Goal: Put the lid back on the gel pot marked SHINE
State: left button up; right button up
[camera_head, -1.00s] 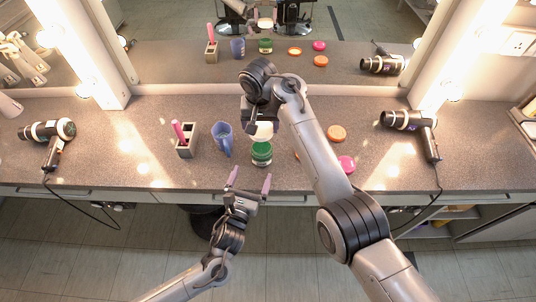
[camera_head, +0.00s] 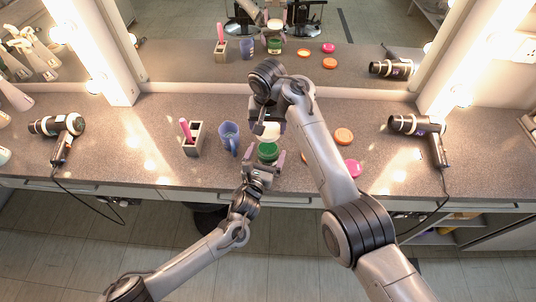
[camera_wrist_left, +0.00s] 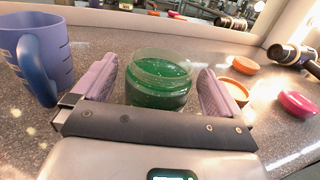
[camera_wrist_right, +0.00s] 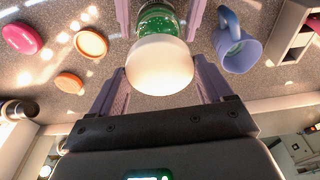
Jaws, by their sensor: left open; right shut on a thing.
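The gel pot (camera_head: 267,152) is clear with green gel and stands open and upright on the counter. It also shows in the left wrist view (camera_wrist_left: 160,82). No marking is readable on it. My left gripper (camera_head: 264,158) is open, with one pink finger on each side of the pot; contact cannot be told. My right gripper (camera_head: 267,127) is shut on a pale cream lid (camera_wrist_right: 160,66), which also shows in the head view (camera_head: 268,132). The lid is held just behind and apparently above the pot. In the right wrist view it hides part of the pot (camera_wrist_right: 157,20).
A blue mug (camera_head: 229,134) stands close left of the pot, beside a grey holder (camera_head: 194,143) with a pink-handled item. An orange lid (camera_head: 343,136) and a pink lid (camera_head: 352,168) lie right. Hair dryers lie at left (camera_head: 60,127) and right (camera_head: 418,125). A mirror backs the counter.

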pick_arm(q)
jog(key=shift+x, duration=1.25)
jog(key=c, duration=1.3)
jog(key=shift+c, duration=0.2)
pick_arm(e)
send_over(268, 149)
jog(key=shift+s+f, duration=0.15)
jog(key=shift+f, duration=1.1)
jog(key=shift+s+f, duration=0.1)
jog(key=shift+f, duration=1.15)
jog(key=shift+f, duration=0.1)
jog(key=shift+f, duration=0.8)
jog(key=shift+f, duration=0.4)
jog(key=shift+f, duration=0.25)
